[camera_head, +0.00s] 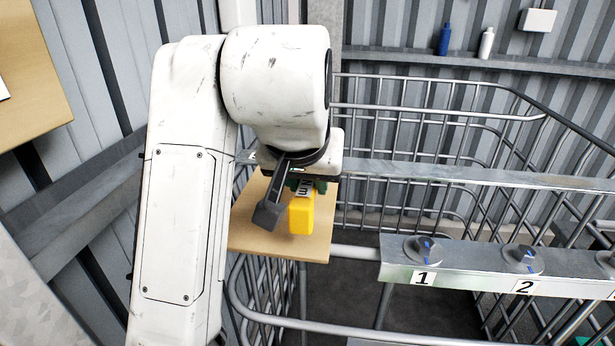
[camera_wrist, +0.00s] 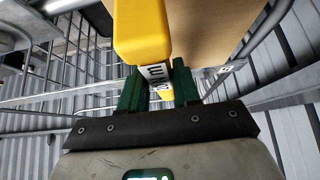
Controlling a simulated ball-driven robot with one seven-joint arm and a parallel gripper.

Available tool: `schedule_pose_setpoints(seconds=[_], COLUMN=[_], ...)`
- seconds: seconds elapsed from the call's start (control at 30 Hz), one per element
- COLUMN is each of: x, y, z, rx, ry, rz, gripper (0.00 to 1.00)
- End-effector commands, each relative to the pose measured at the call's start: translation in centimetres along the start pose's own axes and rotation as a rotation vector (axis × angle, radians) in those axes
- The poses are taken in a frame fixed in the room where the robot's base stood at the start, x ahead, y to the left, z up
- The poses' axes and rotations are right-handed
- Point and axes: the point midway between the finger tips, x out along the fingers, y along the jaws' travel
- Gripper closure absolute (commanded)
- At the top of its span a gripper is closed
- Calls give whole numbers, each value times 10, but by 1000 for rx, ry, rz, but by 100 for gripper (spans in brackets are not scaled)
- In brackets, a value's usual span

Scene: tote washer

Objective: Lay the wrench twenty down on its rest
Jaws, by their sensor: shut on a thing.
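A yellow block-shaped thing with a white label (camera_head: 301,213), which I take for the wrench, hangs below my gripper (camera_head: 308,185). The wrist view shows the yellow body (camera_wrist: 142,32) close up, with the label between the two green fingers of my gripper (camera_wrist: 159,86). The gripper is shut on it. The label's full text is not readable, and the wrench's metal part cannot be made out. A light wooden board (camera_head: 250,238) lies below and behind the yellow thing; contact cannot be told. It also shows in the wrist view (camera_wrist: 215,25). No rest can be clearly identified.
A wire-walled metal frame (camera_head: 450,130) surrounds the area right of the board. A metal rail (camera_head: 455,256) carries knobs numbered 1 and 2. Blue (camera_head: 445,40) and white (camera_head: 486,43) bottles stand on the back ledge. Another wooden board (camera_head: 30,75) is at upper left.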

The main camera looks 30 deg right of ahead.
Motion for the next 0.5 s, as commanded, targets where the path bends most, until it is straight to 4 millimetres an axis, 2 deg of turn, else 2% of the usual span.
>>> schedule_pose_setpoints(seconds=[0.5], x=[9], y=[0], z=[6], rx=[0], ry=[1], rz=[0], gripper=[100])
